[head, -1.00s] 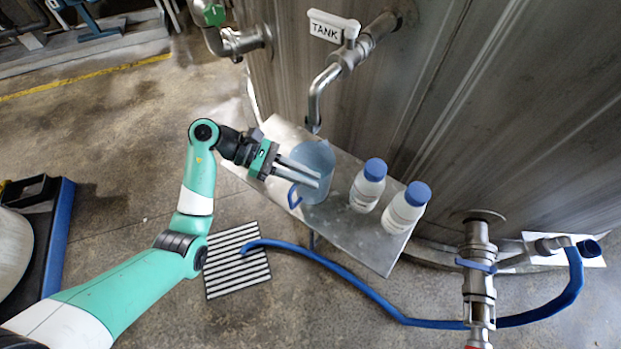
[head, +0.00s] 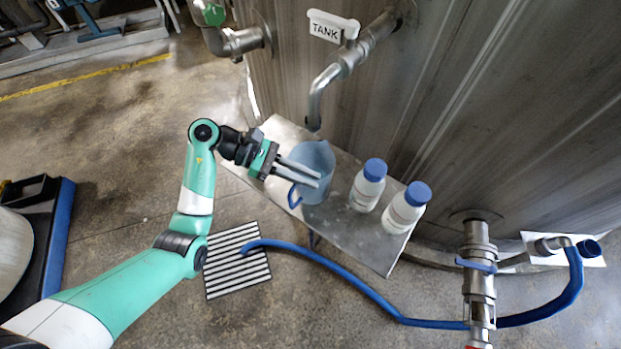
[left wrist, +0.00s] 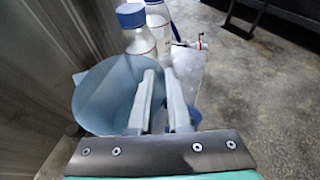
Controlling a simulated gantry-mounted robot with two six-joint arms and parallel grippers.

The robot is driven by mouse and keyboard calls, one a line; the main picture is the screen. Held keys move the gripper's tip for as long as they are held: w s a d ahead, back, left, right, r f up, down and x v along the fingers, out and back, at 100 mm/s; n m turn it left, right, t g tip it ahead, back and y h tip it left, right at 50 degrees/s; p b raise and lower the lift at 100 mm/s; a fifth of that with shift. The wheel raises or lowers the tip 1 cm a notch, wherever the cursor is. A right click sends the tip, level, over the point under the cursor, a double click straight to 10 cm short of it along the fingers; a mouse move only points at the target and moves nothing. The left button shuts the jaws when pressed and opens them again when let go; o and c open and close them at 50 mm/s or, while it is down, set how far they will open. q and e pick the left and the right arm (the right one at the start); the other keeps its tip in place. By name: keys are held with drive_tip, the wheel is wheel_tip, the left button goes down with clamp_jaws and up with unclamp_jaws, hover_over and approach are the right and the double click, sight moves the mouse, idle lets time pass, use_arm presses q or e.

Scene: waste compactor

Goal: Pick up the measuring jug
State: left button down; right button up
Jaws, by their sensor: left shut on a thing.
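The measuring jug (head: 317,186) is a translucent blue jug with a blue handle. It stands upright on a metal shelf (head: 345,235), under the tap spout below the TANK sign. My left gripper (head: 316,178) is at the jug's near side, above the handle, with its fingers close together. In the left wrist view the fingers (left wrist: 160,97) overlap the rim of the jug (left wrist: 103,93), and the blue handle shows at the right finger. The fingers hide the exact contact. My right gripper is not in view.
Two white bottles with blue caps (head: 368,186) (head: 405,208) stand on the shelf just right of the jug. The tap spout (head: 316,105) hangs behind the jug. A blue hose (head: 350,283) and a striped floor grate (head: 236,262) lie below the shelf.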

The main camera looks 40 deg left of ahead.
use_arm(q)
drive_tip(key=shift+r+p, duration=0.5)
drive_tip(key=shift+r, duration=0.15)
drive_tip(key=r, duration=0.1)
drive_tip(key=r+p, duration=0.2)
drive_tip(key=shift+s+d, duration=0.1)
drive_tip(key=shift+s, duration=0.15)
drive_tip(key=s+d+r+p, duration=0.5)
drive_tip(key=s+r, duration=0.3)
drive_tip(key=s, duration=0.4)
drive_tip(key=shift+s+d+r+p, duration=0.2)
drive_tip(key=shift+s+r+p, duration=0.15)
drive_tip(key=shift+p, duration=0.3)
drive_tip(key=shift+w, duration=0.1)
